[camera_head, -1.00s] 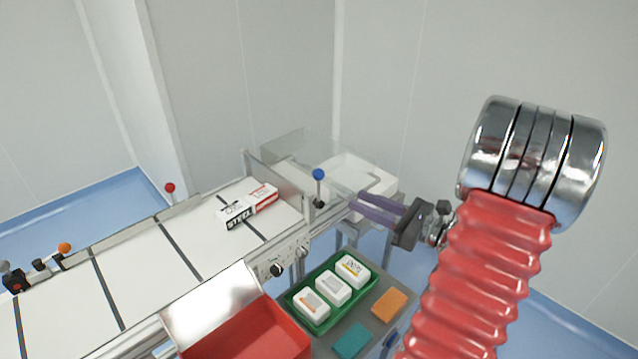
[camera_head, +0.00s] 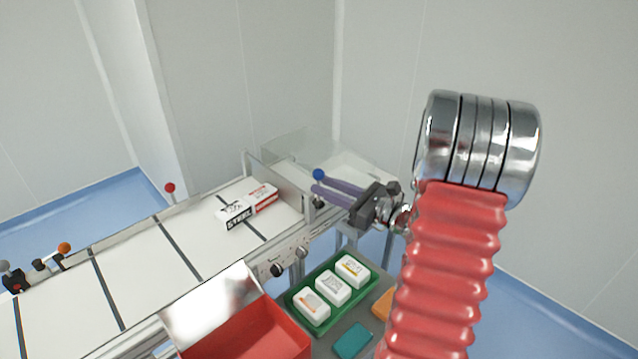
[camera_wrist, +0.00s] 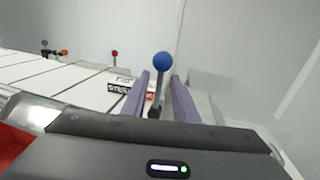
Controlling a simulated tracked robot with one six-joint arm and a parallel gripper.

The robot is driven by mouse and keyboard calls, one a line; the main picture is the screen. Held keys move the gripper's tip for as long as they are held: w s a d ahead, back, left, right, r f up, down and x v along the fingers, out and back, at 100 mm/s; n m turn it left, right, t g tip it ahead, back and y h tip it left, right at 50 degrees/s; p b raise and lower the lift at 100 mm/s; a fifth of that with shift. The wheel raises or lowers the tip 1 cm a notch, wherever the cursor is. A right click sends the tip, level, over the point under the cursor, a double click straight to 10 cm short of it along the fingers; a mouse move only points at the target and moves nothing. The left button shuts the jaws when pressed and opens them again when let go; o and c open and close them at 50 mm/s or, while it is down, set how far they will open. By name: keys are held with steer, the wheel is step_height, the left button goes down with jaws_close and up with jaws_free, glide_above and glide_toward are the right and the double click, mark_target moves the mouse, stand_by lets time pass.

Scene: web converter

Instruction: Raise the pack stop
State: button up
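A lever with a blue ball knob (camera_head: 319,174) stands upright at the right end of the conveyor, beside a clear upright plate (camera_head: 280,185) across the belt's end. A white, red and black carton (camera_head: 247,207) lies on the belt just left of that plate. My gripper (camera_head: 314,194) has its two purple fingers pointed left at the lever. In the wrist view, the fingers (camera_wrist: 160,95) are apart, and the blue knob (camera_wrist: 163,62) with its dark stem shows between them. Contact with the stem cannot be made out.
A red-knobbed lever (camera_head: 170,188) and an orange-knobbed lever (camera_head: 64,248) stand along the belt's far side. In front are an open red bin (camera_head: 250,340) and a green tray (camera_head: 340,307) with several white packs. A teal block (camera_head: 353,340) lies nearby.

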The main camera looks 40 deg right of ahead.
steer(key=shift+x, duration=1.5)
steer(key=shift+c, duration=0.5)
jaws_close()
steer(key=shift+d, duration=0.2)
steer(key=shift+a, duration=0.1)
